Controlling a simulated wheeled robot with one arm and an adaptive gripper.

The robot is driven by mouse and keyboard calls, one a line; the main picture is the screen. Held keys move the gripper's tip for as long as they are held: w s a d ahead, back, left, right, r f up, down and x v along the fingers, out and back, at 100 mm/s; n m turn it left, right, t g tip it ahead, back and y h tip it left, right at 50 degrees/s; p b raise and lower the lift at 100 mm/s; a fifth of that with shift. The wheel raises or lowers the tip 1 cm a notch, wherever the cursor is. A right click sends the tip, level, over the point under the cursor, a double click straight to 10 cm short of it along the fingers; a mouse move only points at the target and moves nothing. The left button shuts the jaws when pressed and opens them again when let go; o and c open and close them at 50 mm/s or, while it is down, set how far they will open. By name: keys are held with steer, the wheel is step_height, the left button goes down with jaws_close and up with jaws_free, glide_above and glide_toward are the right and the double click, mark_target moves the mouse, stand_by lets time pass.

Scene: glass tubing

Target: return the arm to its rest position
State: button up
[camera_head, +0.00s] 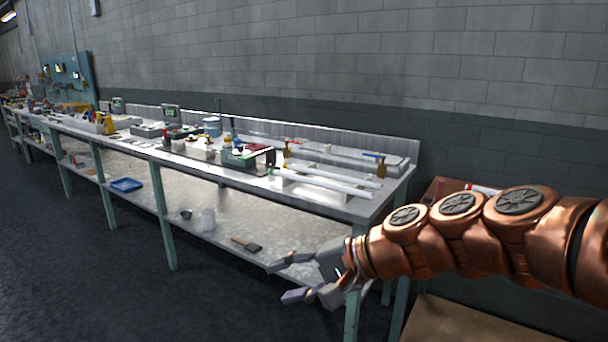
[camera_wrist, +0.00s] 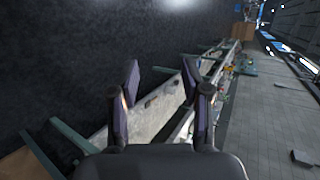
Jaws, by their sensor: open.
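My arm reaches in from the right edge of the head view and ends in my gripper (camera_head: 287,279). The two fingers are spread apart with nothing between them. In the head view the gripper appears in front of the near end of the long workbench (camera_head: 345,210), below its top. In the wrist view my gripper (camera_wrist: 165,80) is also open and empty. The bench's lower shelf shows beyond and between its fingers there. The glass tubes (camera_head: 325,181) lie on the near end of the bench top, apart from the gripper.
A brown board (camera_head: 455,322) is below my arm at the right. The grey wall (camera_head: 400,60) stands behind the bench. The dark floor (camera_head: 90,280) at left is clear.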

steer(key=s+d+f+n+g+h, duration=0.3)
steer(key=s+d+f+h, duration=0.2)
steer(key=s+f, duration=0.65)
steer(key=s+d+f+n+g+h, duration=0.1)
steer(key=s+d+f+g+h, duration=0.15)
steer(key=s+d, duration=0.5)
steer(key=s+d+f+n+g+h, duration=0.1)
steer(key=s+d+f+h, duration=0.3)
steer(key=s+d, duration=0.3)
step_height(320, 180, up, 16)
steer(key=w+d+t+p, duration=0.1)
steer(key=p, duration=1.3)
steer(key=shift+w+f, duration=0.25)
steer(key=shift+w, duration=0.05)
steer(key=shift+c, duration=0.5)
steer(key=shift+d, duration=0.15)
